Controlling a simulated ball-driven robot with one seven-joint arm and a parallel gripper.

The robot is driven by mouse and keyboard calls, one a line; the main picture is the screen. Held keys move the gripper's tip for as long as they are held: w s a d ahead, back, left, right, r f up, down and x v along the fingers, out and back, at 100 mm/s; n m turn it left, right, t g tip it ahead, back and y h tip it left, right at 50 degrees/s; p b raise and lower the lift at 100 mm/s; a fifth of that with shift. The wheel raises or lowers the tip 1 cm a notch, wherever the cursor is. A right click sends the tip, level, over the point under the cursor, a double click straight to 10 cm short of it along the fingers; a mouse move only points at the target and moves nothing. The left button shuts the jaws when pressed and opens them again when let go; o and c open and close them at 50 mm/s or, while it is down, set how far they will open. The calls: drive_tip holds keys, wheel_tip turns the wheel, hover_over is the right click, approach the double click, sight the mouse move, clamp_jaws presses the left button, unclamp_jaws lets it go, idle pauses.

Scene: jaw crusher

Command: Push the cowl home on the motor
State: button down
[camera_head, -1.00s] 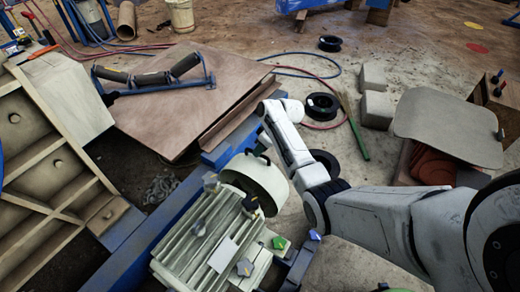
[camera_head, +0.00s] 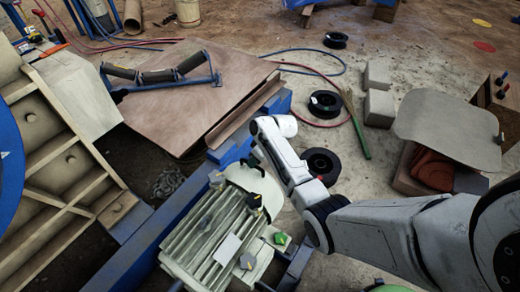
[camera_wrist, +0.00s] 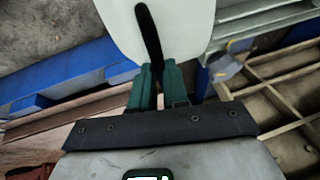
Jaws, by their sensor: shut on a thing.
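The motor (camera_head: 215,240) is a pale, ribbed body standing at the lower middle of the head view. The cowl (camera_head: 262,186) is a cream round cover at the motor's far end, with a dark handle on it. In the head view it meets or overlaps the motor's end; any remaining gap cannot be made out. In the wrist view the cowl (camera_wrist: 190,22) fills the top middle, its black handle (camera_wrist: 147,30) running down between my fingers. My gripper (camera_wrist: 158,72), with teal fingers, is shut on that handle. In the head view my arm largely hides the fingers.
A ribbed cream frame (camera_head: 60,150) stands left. Black rings (camera_head: 322,165) and concrete blocks (camera_head: 378,107) lie on the floor beyond my arm.

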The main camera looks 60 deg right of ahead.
drive_tip(key=shift+a, duration=0.25)
drive_tip(key=c, duration=1.1)
unclamp_jaws()
drive_tip(key=shift+a, duration=0.15)
drive_tip(key=shift+r, duration=0.1)
drive_tip(key=shift+s+d+r, duration=0.15)
drive_tip(key=shift+d+r, duration=0.05)
drive_tip(key=shift+r, duration=0.15)
drive_tip(key=p+v, duration=0.3)
drive_tip(key=v, duration=0.6)
drive_tip(key=shift+s+r, duration=0.2)
drive_tip(key=shift+r, duration=0.15)
